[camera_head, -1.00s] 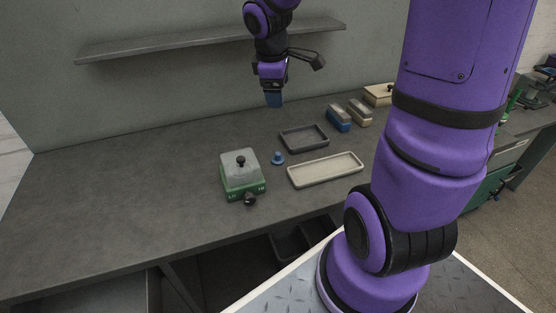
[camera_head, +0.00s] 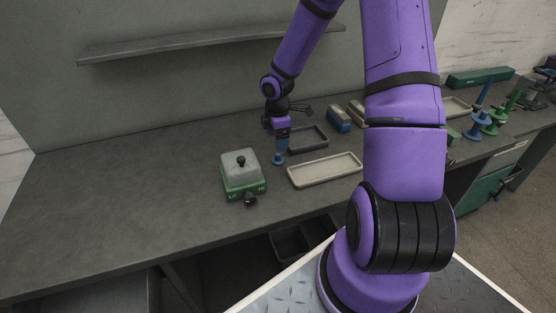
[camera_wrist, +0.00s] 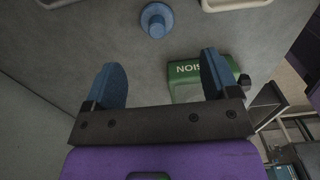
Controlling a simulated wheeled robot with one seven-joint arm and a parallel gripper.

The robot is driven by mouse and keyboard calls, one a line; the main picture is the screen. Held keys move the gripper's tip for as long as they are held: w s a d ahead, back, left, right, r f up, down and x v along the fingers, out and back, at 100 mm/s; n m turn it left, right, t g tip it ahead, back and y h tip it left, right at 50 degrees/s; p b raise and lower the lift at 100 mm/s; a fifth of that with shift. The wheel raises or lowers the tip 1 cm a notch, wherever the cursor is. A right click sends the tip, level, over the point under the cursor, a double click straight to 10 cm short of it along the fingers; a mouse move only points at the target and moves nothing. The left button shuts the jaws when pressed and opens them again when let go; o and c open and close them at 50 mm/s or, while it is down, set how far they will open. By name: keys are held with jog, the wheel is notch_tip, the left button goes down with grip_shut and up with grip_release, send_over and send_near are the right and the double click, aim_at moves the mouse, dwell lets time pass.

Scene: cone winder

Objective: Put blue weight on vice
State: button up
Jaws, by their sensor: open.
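The blue weight (camera_wrist: 156,20), small and round with a knob, stands on the grey bench at the top of the wrist view. In the head view the blue weight (camera_head: 278,162) shows just under the fingertips and partly merges with them. My gripper (camera_head: 280,153) points down over it; in the wrist view the gripper (camera_wrist: 163,70) has its two blue fingers apart with nothing between them. A green-based device (camera_head: 243,188) with a pale top and black knobs stands left of the weight; I cannot tell whether it is the vice.
A cream tray (camera_head: 325,170) lies right of the weight, and a dark tray (camera_head: 308,137) behind it. Small blue-and-tan boxes (camera_head: 339,119) stand farther back. A shelf (camera_head: 200,42) runs along the wall. The bench's left part is clear.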

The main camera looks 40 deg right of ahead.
aim_at(278, 154)
jog(key=shift+w+d+f, duration=0.1)
jog(key=shift+d+f, duration=0.05)
jog(key=shift+f, duration=2)
jog(key=shift+d+f, duration=0.1)
jog(key=shift+f, duration=2.05)
jog(key=c, duration=1.1)
jog(key=shift+r, duration=0.1)
